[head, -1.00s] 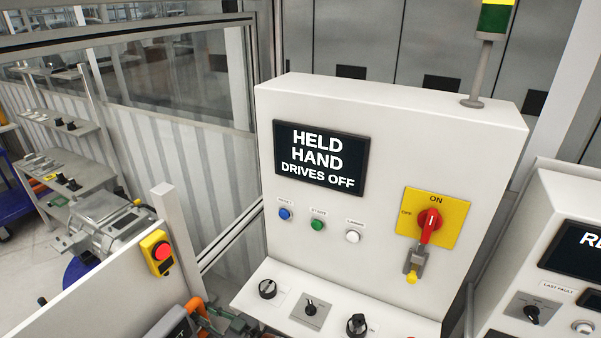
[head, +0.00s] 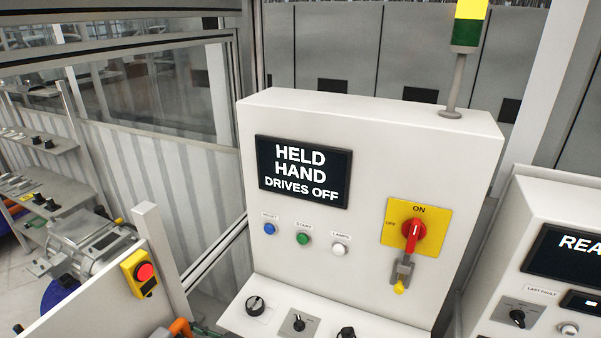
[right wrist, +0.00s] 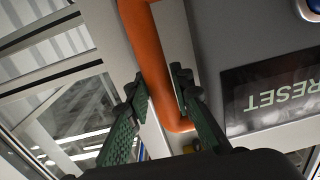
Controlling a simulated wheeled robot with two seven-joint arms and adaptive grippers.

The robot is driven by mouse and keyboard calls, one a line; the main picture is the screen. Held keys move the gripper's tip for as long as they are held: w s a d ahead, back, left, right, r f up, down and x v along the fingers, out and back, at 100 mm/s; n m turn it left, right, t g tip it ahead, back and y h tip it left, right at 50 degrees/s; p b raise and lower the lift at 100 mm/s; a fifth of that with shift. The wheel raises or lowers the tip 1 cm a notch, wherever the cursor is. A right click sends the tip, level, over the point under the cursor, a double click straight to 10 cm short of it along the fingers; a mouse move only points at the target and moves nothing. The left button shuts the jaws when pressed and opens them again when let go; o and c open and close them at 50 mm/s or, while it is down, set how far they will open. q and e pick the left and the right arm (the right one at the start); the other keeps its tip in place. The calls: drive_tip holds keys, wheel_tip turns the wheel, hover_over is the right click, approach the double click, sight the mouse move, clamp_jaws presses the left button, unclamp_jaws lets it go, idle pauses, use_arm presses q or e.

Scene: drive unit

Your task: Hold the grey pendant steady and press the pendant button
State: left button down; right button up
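The grey pendant (right wrist: 215,50) fills the right of the right wrist view. It has a dark label reading RESET (right wrist: 270,92), upside down, and part of a blue button (right wrist: 313,8) at the top right corner. An orange handle (right wrist: 148,45) runs along its side; a bit of orange (head: 180,327) shows at the bottom of the head view. My right gripper (right wrist: 160,80) has its green fingers apart on either side of the handle; firm contact is not visible. In the head view only a sliver of green shows beside the orange. My left gripper is not in view.
A white control cabinet (head: 370,140) stands ahead, its screen (head: 303,172) reading HELD HAND DRIVES OFF. A red switch (head: 413,232) sits on its front. A yellow box with a red button (head: 140,273) is on a panel at left. Another console (head: 570,200) stands at right.

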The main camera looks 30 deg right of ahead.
drive_tip(key=o, duration=0.4)
drive_tip(key=shift+f, duration=0.1)
drive_tip(key=v, duration=1.2)
